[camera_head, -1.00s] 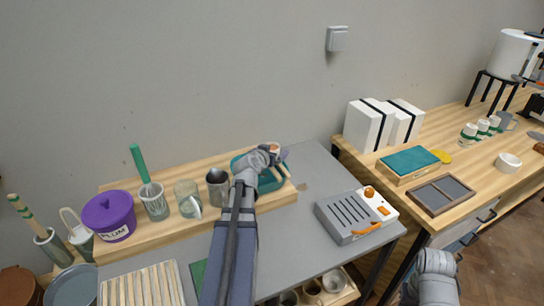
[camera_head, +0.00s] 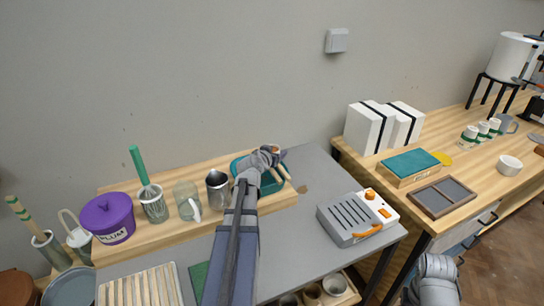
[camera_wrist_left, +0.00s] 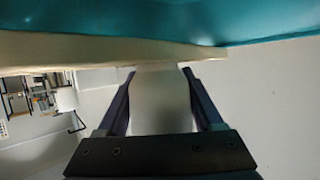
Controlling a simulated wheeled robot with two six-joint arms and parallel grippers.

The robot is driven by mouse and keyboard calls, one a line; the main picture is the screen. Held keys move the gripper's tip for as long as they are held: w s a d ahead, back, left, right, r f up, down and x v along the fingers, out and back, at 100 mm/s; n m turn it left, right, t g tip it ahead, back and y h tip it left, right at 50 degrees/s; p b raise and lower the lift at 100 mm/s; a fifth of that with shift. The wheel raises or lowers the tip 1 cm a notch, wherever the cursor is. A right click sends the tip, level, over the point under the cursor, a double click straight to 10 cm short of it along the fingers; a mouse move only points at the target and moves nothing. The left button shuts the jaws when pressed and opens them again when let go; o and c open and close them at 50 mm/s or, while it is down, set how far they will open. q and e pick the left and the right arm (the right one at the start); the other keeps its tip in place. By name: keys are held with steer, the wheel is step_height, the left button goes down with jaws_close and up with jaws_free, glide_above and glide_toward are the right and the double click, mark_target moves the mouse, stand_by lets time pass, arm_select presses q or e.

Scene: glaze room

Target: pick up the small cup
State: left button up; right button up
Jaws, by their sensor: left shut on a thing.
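The small cup (camera_wrist_left: 160,104) shows in the left wrist view as a plain pale shape between the two dark fingers, which touch it on both sides. My left gripper (camera_wrist_left: 160,92) is shut on it. In the head view my left gripper (camera_head: 275,154) is at the back of the wooden shelf, over the teal tray (camera_head: 240,166). There the cup is mostly hidden by my wrist, and I cannot tell whether it is lifted. My right arm shows at the bottom right of the head view; its fingers are out of frame.
A metal pitcher (camera_head: 217,190), a glass jug (camera_head: 187,201), a whisk holder (camera_head: 153,203) and a purple pot (camera_head: 107,219) stand left of my arm. A grey slotted device (camera_head: 345,219) is to the right. The grey tabletop between is clear.

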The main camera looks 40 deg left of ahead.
arm_select(q)
steer(key=c, duration=0.4)
steer(key=shift+r+p, duration=0.35)
steer(key=shift+c, duration=0.2)
step_height(320, 180, up, 9)
steer(key=p, duration=0.9)
steer(key=shift+r, duration=0.15)
